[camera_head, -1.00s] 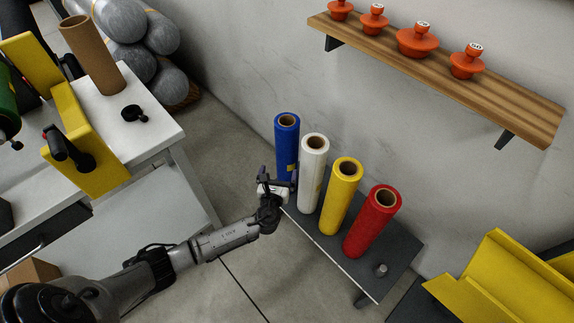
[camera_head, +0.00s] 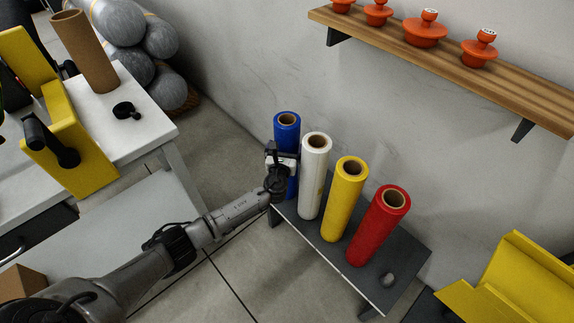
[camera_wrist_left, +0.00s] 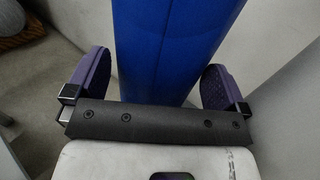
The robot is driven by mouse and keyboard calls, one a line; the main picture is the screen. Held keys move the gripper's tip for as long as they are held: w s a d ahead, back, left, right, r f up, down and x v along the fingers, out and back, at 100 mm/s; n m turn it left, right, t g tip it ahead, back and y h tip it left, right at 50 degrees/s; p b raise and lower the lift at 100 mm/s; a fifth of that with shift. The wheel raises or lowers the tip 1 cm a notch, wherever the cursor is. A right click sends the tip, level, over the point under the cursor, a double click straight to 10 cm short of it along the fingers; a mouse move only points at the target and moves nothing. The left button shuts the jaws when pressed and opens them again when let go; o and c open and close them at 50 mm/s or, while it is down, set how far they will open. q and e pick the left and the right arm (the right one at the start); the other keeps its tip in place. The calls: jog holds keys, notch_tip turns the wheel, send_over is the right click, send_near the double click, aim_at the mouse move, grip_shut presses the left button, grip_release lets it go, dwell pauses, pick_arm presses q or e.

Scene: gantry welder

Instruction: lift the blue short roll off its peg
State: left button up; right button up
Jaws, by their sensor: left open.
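The blue short roll (camera_head: 287,125) stands upright at the far left end of a row of rolls on a low dark bench. My left gripper (camera_head: 283,150) is at the roll's near side, around its middle height. In the left wrist view the blue roll (camera_wrist_left: 172,45) fills the space between the two purple-padded fingers of my left gripper (camera_wrist_left: 157,82). The fingers are open, one on each side of the roll, with small gaps showing. The peg under the roll is hidden. My right gripper is not in view.
A white roll (camera_head: 314,175) stands close to the right of the blue one, then a yellow roll (camera_head: 344,198) and a red roll (camera_head: 378,225). The dark bench (camera_head: 400,277) is near the wall. A white table (camera_head: 150,130) stands at left.

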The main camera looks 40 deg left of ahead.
pick_arm(q)
jog(key=shift+b+x, duration=0.4)
jog(key=shift+x, duration=0.75)
jog(key=c, duration=1.5)
jog(key=shift+r, duration=0.3)
jog(key=shift+c, duration=0.2)
jog(key=shift+d, duration=0.1)
